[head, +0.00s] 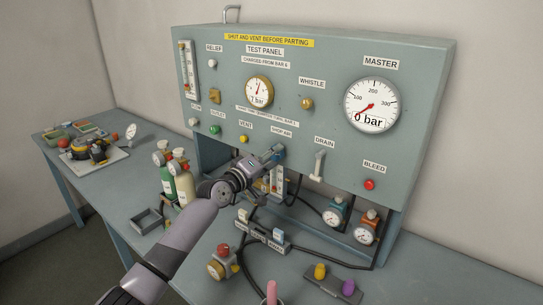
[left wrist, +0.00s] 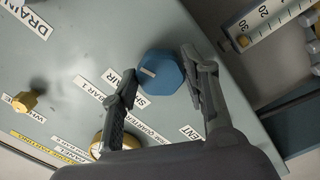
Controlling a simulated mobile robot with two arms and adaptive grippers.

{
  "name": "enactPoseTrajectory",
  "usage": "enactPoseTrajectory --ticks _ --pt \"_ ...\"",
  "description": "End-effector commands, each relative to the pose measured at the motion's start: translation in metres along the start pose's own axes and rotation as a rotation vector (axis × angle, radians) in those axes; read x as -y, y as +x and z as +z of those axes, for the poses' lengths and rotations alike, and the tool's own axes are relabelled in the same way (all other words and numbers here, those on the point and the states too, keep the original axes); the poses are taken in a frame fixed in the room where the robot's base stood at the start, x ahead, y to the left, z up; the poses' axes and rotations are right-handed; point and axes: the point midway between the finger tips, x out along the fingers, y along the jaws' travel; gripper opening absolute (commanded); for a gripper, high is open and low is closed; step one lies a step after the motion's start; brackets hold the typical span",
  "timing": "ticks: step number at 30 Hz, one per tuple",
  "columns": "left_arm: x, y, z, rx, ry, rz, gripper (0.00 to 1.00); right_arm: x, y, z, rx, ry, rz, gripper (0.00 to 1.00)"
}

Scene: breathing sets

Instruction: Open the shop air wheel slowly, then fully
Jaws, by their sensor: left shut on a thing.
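The shop air wheel is a blue faceted knob (left wrist: 161,71) on the grey-green test panel (head: 420,80), by the SHOP AIR label (head: 281,132). My left gripper (head: 270,157) reaches it from the front and largely covers it in the head view. In the left wrist view its two fingers (left wrist: 162,80) are shut on the wheel's sides. A pale mark shows on the wheel's face. The small test panel gauge (head: 259,91) reads about 1 bar, and the MASTER gauge (head: 371,105) reads 0 bar. My right gripper is not in view.
Close by are the yellow VENT knob (head: 243,139), white DRAIN lever (head: 319,164) and red BLEED knob (head: 370,184). A tray of gear (head: 92,152) lies at the left.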

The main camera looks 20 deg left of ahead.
Motion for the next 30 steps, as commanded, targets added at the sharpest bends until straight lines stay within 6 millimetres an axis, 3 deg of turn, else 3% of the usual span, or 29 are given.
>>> enactPoseTrajectory --ticks 30 --pt "-0.003 0.0 0.001 0.004 -0.963 -0.006 0.14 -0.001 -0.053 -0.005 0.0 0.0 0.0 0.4"
